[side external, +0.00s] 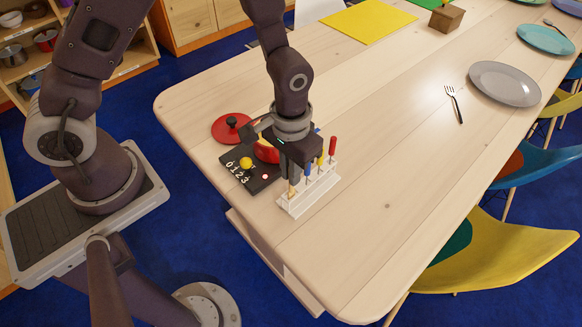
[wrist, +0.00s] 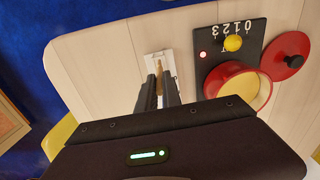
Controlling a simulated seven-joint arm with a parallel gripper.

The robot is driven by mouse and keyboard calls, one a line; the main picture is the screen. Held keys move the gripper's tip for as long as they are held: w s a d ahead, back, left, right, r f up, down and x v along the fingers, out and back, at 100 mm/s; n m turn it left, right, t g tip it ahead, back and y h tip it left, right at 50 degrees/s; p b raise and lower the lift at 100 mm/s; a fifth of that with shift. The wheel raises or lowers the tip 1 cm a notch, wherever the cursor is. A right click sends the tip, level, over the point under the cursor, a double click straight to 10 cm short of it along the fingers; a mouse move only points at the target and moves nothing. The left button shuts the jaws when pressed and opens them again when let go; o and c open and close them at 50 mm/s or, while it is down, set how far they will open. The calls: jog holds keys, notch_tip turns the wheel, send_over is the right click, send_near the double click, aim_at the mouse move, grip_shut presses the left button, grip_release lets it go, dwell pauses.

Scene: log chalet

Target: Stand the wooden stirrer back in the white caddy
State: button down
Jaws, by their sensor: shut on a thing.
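The white caddy (side external: 312,192) stands on the table with several coloured-handled tools upright in it, red, yellow and blue among them. It also shows in the wrist view (wrist: 152,70), beyond my fingertips. My gripper (side external: 290,178) points down at the caddy's near-left end, shut on the wooden stirrer (side external: 292,191). In the wrist view the tan stirrer (wrist: 160,68) shows between the fingers of my gripper (wrist: 159,82), over the caddy. I cannot tell how far its lower end sits inside a slot. My fingers hide part of the stirrer and caddy.
A black hob board (side external: 262,182) with numbers and a yellow knob (side external: 246,163) lies left of the caddy. A red pot (wrist: 236,84) stands on it, and a red lid (side external: 231,128) lies behind. The table (side external: 380,190) right of the caddy is clear.

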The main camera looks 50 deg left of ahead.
jog(key=shift+f, duration=0.85)
jog(key=c, duration=1.4)
grip_release()
jog(key=shift+c, duration=0.2)
notch_tip(320, 180, up, 7)
